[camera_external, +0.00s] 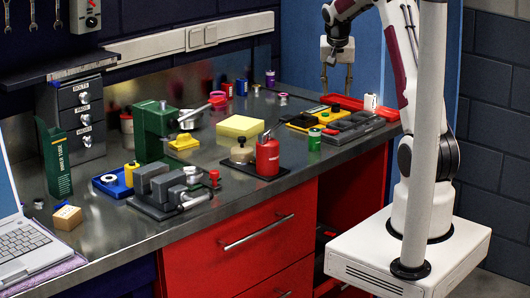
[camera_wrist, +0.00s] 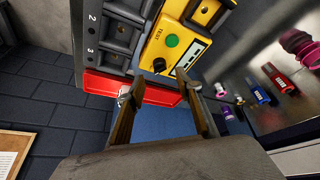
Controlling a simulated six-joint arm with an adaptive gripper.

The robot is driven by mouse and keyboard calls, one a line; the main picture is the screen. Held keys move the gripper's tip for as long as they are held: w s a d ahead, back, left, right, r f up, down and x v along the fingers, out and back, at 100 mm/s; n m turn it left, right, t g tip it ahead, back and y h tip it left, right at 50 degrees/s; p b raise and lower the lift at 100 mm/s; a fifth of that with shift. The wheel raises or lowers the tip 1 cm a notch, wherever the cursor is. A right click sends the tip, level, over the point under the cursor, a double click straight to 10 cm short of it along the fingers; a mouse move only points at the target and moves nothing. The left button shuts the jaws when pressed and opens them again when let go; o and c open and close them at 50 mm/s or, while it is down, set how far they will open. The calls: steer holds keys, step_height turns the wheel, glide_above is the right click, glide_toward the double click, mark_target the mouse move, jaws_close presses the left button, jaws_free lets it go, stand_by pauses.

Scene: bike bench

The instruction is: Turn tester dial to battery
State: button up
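The yellow tester (camera_wrist: 180,35) is at the top centre of the wrist view, with a "TEST" label, a green round button (camera_wrist: 172,41) and a light display strip. A small dark round part (camera_wrist: 159,65) sits near its lower edge. Another dark round part lies near its top; I cannot tell which is the dial, or its setting. In the external view the tester (camera_external: 303,121) lies at the bench's right end. My gripper (camera_external: 338,78) hangs above and behind it, fingers apart and empty. The wrist view shows the fingertips (camera_wrist: 158,88) just short of the tester, not visibly touching it.
A dark slotted tray (camera_external: 352,128) marked with numbers lies beside the tester. A red tray (camera_external: 345,103) lies behind them. Coloured cylinders (camera_wrist: 260,92) stand to the right in the wrist view. A green cylinder (camera_external: 314,139) stands in front of the tester.

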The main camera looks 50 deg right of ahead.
mark_target(336, 105)
steer(key=shift+x, duration=2.95)
jaws_close()
